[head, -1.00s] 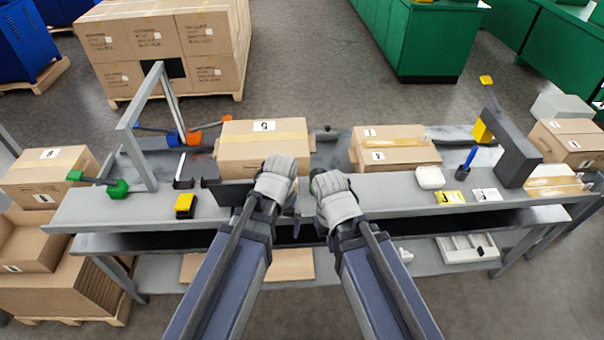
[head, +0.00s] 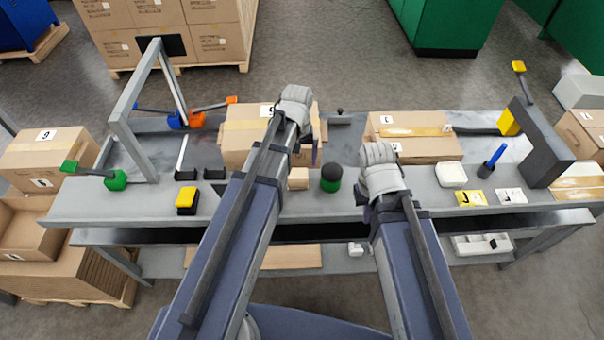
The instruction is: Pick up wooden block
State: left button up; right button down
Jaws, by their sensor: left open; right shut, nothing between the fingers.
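A small light tan wooden block (head: 298,179) stands on the grey bench, in front of a cardboard box and just right of my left forearm. My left gripper (head: 308,150) is above and behind the block, over the front of the cardboard box; its fingers are mostly hidden by its own wrist. It appears apart from the block. My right gripper (head: 366,205) is low over the bench to the right of the block, with nothing visible in it; its fingers are hardly visible.
A green and black cylinder (head: 331,178) stands between the block and my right gripper. Cardboard boxes (head: 245,140) (head: 410,146) stand behind. A yellow and black item (head: 187,200) lies left, a white dish (head: 451,174) right. A grey frame (head: 126,130) rises at the left.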

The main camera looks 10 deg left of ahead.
aim_at(297, 173)
pick_arm(q)
jog(key=shift+s+f+b, duration=0.15)
jog(key=shift+f+b, duration=0.2)
jog(key=shift+b, duration=0.05)
notch_tip(297, 173, down, 7)
jog(key=b, duration=0.7)
jog(key=shift+a+f, duration=0.1)
jog(key=shift+a, duration=0.05)
jog(key=c, duration=1.3)
jog(key=shift+r, duration=0.2)
notch_tip(297, 173, up, 10)
jog(key=p, duration=1)
jog(key=shift+f, duration=0.1)
